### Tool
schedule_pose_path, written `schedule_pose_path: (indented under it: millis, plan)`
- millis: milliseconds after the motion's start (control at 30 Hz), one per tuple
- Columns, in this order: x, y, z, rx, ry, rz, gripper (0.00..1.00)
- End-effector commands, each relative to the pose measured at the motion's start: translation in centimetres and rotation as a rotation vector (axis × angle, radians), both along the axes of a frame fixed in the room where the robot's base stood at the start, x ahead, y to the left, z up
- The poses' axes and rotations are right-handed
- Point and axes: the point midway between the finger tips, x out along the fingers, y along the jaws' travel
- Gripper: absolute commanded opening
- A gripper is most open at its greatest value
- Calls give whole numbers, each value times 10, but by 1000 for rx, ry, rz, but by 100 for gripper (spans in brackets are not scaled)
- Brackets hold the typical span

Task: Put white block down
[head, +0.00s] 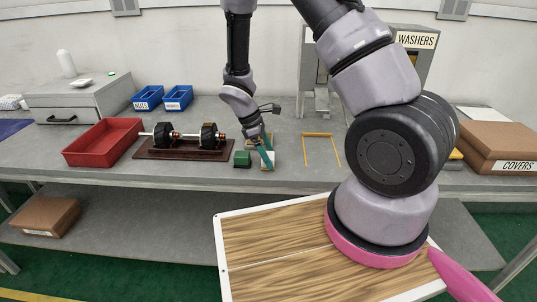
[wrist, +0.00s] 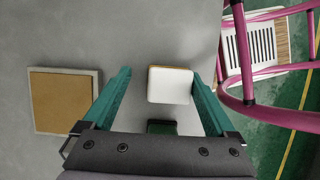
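The white block (wrist: 170,86) shows in the wrist view as a white square top with a thin yellowish edge at the back. It lies between the two teal fingers of my gripper (wrist: 160,88). A gap shows on its left side; its right side is close to the right finger, and I cannot tell whether they touch. The fingers are spread apart, so my gripper is open. In the head view my gripper (head: 265,153) points down at the grey bench, and its fingers mostly hide the white block. A green block (head: 242,159) stands just left of it and shows partly in the wrist view (wrist: 161,127).
A tan square with a pale border (wrist: 64,100) lies left in the wrist view. A red tray (head: 103,142) and a dark board (head: 150,153) carrying a shaft with black rotors stand left. A yellow outline (head: 321,135) marks the bench at right. Brown boxes (head: 495,141) stand far right.

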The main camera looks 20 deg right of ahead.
Motion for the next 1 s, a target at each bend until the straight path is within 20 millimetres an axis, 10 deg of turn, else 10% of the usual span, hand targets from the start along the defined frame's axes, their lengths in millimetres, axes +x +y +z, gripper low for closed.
schedule_pose_path:
  millis: [333, 1000]
  plan:
    - [1, 4, 11, 2, -2, 0, 92]
    - [14, 43, 112, 1, -1, 1, 92]
